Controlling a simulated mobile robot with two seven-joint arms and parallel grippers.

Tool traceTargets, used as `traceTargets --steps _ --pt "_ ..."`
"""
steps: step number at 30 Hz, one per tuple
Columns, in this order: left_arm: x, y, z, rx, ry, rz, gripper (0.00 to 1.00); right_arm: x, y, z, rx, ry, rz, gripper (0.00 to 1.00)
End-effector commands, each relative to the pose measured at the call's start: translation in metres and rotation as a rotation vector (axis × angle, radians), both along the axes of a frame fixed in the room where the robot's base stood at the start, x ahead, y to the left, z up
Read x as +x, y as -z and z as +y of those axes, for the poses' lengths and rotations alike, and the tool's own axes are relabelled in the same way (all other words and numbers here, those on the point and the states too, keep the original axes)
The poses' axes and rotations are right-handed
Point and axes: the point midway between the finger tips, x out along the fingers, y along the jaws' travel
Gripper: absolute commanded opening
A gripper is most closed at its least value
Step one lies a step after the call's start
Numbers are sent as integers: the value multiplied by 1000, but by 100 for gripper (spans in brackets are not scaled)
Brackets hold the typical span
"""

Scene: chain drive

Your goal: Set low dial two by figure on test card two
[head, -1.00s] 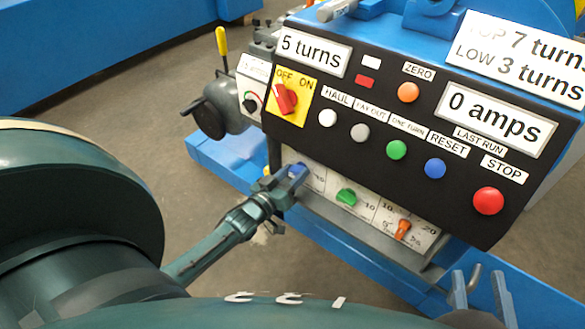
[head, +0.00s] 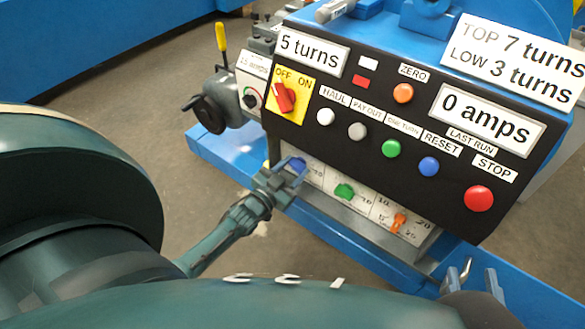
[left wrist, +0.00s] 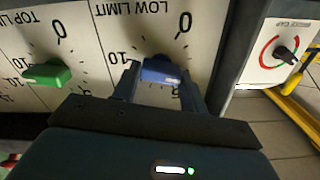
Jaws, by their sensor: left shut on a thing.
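A blue dial (left wrist: 162,72) sits on a white plate marked LOW LIMIT (left wrist: 205,40), which appears upside down in the left wrist view. The dial also shows in the head view (head: 297,165). My left gripper (head: 284,176) is shut on this dial, with one finger on each side of it in the left wrist view (left wrist: 161,84). The dial's exact pointer reading is unclear. A white card (head: 515,62) on top of the machine reads TOP 7 turns, LOW 3 turns. My right gripper (head: 474,280) is at the lower right, fingers apart and empty.
A green dial (head: 344,191) and an orange dial (head: 399,222) are beside the blue one. Above them is a black panel (head: 330,140) with several buttons, including a red STOP button (head: 479,199). A lever with a yellow handle (head: 221,38) stands at the left.

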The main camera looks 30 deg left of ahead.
Motion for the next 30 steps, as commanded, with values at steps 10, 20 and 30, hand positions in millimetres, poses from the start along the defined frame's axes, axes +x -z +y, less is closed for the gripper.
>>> traceTargets --steps 10,20,30 --pt "0 0 0 9 0 -2 20 -1 0 0 1 0 6 36" --pt "0 0 0 8 0 -1 61 -1 1 1 3 -3 5 36" --pt "-3 0 0 8 0 0 65 -1 2 1 2 -4 10 36"
